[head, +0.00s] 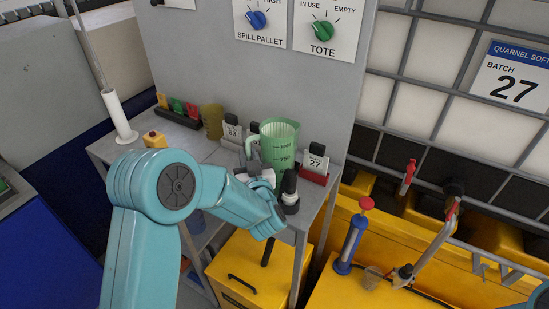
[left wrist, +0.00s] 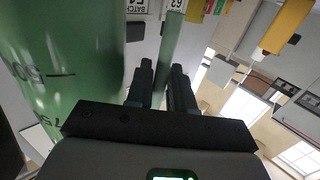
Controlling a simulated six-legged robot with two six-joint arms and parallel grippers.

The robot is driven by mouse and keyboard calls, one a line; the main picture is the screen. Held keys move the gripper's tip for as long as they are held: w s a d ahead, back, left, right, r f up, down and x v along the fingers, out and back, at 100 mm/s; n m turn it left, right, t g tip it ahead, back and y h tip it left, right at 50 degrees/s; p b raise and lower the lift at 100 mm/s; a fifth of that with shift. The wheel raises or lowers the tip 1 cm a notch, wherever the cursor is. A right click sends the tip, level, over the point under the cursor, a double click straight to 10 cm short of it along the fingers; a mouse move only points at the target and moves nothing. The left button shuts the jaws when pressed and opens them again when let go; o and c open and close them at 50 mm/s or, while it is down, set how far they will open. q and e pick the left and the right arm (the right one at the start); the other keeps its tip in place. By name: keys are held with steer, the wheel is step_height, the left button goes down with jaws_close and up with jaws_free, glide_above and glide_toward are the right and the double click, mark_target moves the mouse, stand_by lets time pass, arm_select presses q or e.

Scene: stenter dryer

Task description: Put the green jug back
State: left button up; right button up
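The green jug (head: 280,150) is upright at the right part of the grey shelf unit's top, its handle to the left. My left gripper (head: 262,178) is low at its near side, partly hidden by my wrist. In the left wrist view the jug's wall (left wrist: 60,50) fills the left side. Its green handle (left wrist: 172,40) runs between the two dark fingers (left wrist: 163,75) and fills the gap, so the gripper looks shut on it. Whether the jug's base touches the top is hidden.
A dark bottle (head: 289,188) stands close at the jug's near right. An olive jug (head: 212,121) is further left. Yellow tanks (head: 350,285) and a blue hand pump (head: 351,243) lie to the right.

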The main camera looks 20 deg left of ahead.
arm_select(q)
jaws_close()
stand_by(1.3)
steer(key=shift+r, duration=0.15)
